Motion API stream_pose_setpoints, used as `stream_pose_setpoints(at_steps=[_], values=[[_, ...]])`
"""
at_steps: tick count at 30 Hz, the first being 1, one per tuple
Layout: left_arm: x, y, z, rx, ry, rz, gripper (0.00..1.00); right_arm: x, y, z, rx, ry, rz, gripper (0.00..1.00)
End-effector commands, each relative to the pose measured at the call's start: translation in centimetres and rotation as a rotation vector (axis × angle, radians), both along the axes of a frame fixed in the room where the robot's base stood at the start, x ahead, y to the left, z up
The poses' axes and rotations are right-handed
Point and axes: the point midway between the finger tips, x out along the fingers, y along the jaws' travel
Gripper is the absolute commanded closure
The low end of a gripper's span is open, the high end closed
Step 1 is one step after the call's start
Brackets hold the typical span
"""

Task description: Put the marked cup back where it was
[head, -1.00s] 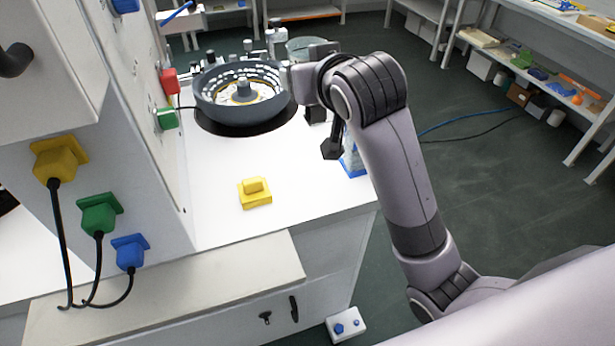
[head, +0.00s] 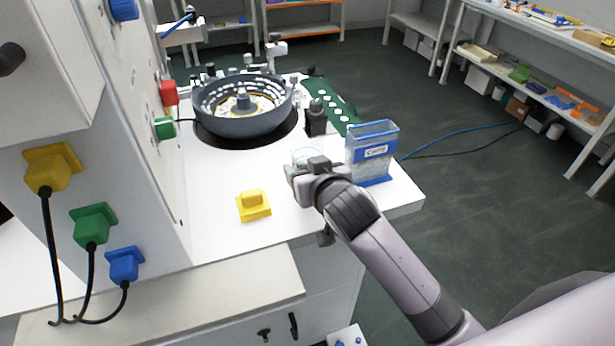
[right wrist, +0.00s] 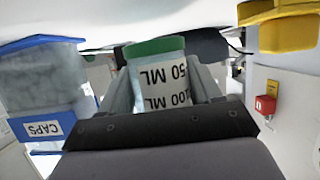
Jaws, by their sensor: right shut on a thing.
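The marked cup (head: 306,154) is clear and shows faintly just beyond my right gripper (head: 308,172) in the head view. In the right wrist view the cup (right wrist: 160,75) has a green band at its top edge and a white label with upside-down "50 ML" and "100 ML" print. The fingers of my right gripper (right wrist: 165,95) are shut on it, one on each side. I cannot tell whether the cup touches the white worktop (head: 222,178). My left gripper is not in view.
A blue-and-clear CAPS box (head: 371,152) stands close right of the gripper. A yellow block (head: 253,206) sits to the left, nearer me. Behind are a round grey bowl feeder (head: 243,122), a dark post (head: 316,119) and a green strip with white discs (head: 333,98).

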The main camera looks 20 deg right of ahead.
Motion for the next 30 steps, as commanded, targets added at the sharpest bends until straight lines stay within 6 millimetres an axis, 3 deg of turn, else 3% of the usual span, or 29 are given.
stream_pose_setpoints(at_steps=[4,16,17,18,19,30], values=[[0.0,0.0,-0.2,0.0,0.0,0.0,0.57,0.0,0.0,-1.9,-0.001,0.001,0.0,0.67],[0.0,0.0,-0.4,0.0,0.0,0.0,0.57,0.0,0.0,-2.3,0.0,0.0,0.0,0.67],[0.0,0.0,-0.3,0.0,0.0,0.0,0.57,0.0,0.0,-2.3,0.0,0.0,0.0,0.3],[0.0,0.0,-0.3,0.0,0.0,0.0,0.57,0.0,0.0,-2.2,0.0,0.0,0.0,0.17],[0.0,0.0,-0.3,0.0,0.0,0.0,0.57,0.0,0.0,-2.2,0.0,0.0,0.0,0.11],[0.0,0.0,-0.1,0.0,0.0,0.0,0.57,-0.1,0.0,-1.8,0.0,-0.001,0.001,0.11]])
